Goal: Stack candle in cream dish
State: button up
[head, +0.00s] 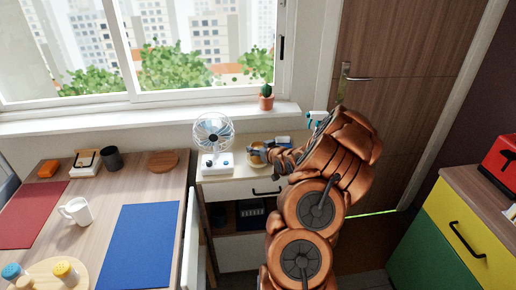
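My arm reaches over the small white drawer cabinet beneath the window. My gripper (266,152) is low over its wooden top, small in the picture and partly hidden by my own arm. A small rounded tan-orange thing (256,160) is at the gripper's fingers. I cannot tell whether it is the candle or the cream dish, or whether the fingers are closed on it. No other candle or cream dish can be made out; my arm hides part of the cabinet top.
A fan (214,140) stands left of my gripper on the cabinet (237,189). Small blue and dark items (284,141) lie behind. A potted cactus (266,97) is on the sill. The table at left holds a white mug (76,211) and blue mat (138,247).

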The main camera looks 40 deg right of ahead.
jog(key=o, duration=0.4)
jog(key=shift+o, duration=0.2)
jog(key=shift+r, duration=0.1)
jog(key=b+v, duration=0.3)
jog(key=v, duration=0.9)
jog(key=s+a+n+g+y, duration=0.2)
jog(key=a+g, duration=0.5)
jog(key=a, duration=1.1)
jog(key=s+a+r+g, duration=0.3)
jog(key=s+a+g, duration=0.1)
jog(key=s+a, duration=0.7)
jog(key=s+a+r+n+g+y, duration=0.1)
jog(key=s+a+r+g, duration=0.2)
jog(key=s+a, duration=0.9)
jog(key=s+g, duration=0.1)
jog(key=s, duration=0.2)
jog(key=shift+a+r+y, duration=0.15)
jog(key=shift+r+y, duration=0.1)
jog(key=shift+y, duration=0.05)
